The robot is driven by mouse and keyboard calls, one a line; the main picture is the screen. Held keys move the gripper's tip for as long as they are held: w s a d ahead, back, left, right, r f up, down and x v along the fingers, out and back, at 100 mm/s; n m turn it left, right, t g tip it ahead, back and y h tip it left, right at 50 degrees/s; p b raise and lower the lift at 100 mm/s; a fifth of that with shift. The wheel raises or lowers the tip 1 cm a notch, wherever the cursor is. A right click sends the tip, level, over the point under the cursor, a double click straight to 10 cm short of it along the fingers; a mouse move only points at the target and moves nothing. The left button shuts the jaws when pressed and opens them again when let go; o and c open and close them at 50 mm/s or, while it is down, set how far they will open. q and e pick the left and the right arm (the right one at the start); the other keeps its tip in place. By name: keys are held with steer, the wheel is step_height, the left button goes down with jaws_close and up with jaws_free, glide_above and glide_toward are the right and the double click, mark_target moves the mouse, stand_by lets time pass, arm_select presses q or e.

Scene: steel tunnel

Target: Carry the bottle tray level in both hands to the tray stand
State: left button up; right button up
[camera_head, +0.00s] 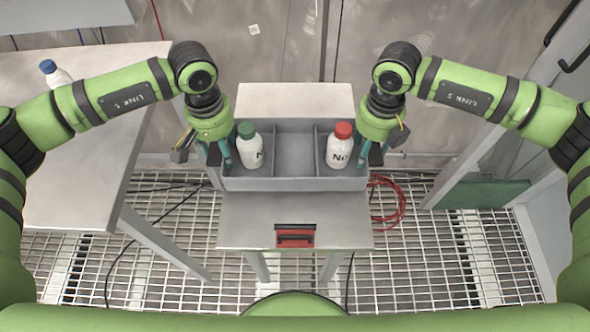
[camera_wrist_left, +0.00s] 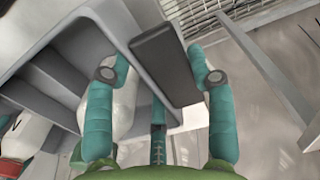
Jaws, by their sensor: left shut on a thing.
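The grey bottle tray (camera_head: 295,184) has compartments and looks level in the head view. A white bottle with a green cap (camera_head: 249,148) stands in its left compartment and a white bottle with a red cap (camera_head: 341,148) in its right one. The middle compartment is empty. My left gripper (camera_head: 221,156) is at the tray's left end; in the left wrist view its teal fingers are on either side of a dark grey handle (camera_wrist_left: 165,62), shut on it. My right gripper (camera_head: 374,157) is at the right end; its finger closure is unclear.
A grey-topped stand (camera_head: 245,232) with a red, dark-handled item (camera_head: 295,237) is below the tray. A pale surface (camera_head: 295,98) lies behind it. A table (camera_head: 85,150) at left holds a blue-capped bottle (camera_head: 55,73). A red cable (camera_head: 390,205) lies right of the stand.

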arm_select(q)
steer(key=shift+f, duration=0.1)
